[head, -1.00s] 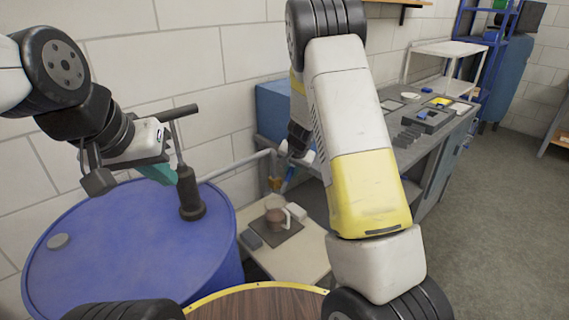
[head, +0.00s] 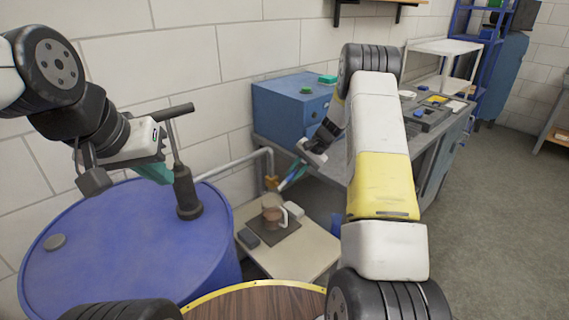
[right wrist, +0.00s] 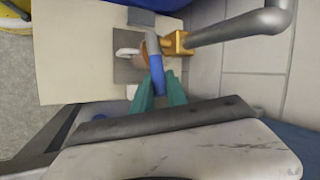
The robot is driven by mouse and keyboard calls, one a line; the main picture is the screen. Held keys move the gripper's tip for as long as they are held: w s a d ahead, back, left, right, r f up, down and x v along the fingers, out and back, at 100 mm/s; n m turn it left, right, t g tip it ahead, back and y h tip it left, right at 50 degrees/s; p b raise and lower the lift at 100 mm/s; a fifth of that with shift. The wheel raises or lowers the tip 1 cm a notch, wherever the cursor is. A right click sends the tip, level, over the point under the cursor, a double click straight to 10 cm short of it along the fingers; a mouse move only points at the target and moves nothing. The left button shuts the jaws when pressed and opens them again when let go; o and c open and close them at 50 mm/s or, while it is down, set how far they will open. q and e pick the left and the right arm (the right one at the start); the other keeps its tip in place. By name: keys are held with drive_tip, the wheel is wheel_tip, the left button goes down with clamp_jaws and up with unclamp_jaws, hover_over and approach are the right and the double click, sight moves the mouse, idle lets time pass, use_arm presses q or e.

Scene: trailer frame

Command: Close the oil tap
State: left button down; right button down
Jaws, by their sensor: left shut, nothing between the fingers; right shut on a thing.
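The oil tap is a brass valve (head: 271,183) at the end of a grey pipe, with a lever handle (right wrist: 155,58) that is grey near the valve and blue towards its end. In the right wrist view the brass body (right wrist: 175,42) is beside the lever. My right gripper (head: 290,177) has its teal fingers on both sides of the blue end and is shut on it; the fingers (right wrist: 160,92) hide part of the handle. My left gripper (head: 155,172) is shut and empty, above the blue drum next to the hand pump.
A mug (head: 272,208) stands on a dark mat on a small table (head: 310,247) below the tap. The blue drum (head: 110,245) with its pump (head: 186,192) is at left. A grey workbench (head: 367,155) with a blue cabinet (head: 282,110) stands behind my right arm.

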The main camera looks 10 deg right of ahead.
drive_tip(key=shift+w+d+f+m+g+y, duration=0.1)
drive_tip(key=shift+f+m+g+y, duration=0.2)
drive_tip(key=shift+f+y, duration=0.35)
drive_tip(key=shift+w+d+f+m+g+y, duration=0.15)
drive_tip(key=shift+f+g+y, duration=0.3)
drive_tip(key=shift+y, duration=0.3)
drive_tip(key=shift+s+d+f+m+g+y, duration=0.15)
drive_tip(key=shift+f+g+y, duration=0.2)
drive_tip(key=shift+f+y, duration=0.25)
drive_tip(key=c, duration=1.3)
unclamp_jaws()
drive_tip(key=shift+w, duration=0.1)
drive_tip(key=shift+c, duration=0.2)
drive_tip(key=shift+a, duration=0.1)
drive_tip(key=shift+r, duration=0.1)
drive_tip(key=v, duration=0.7)
drive_tip(key=shift+d, duration=0.4)
drive_tip(key=shift+r, duration=0.15)
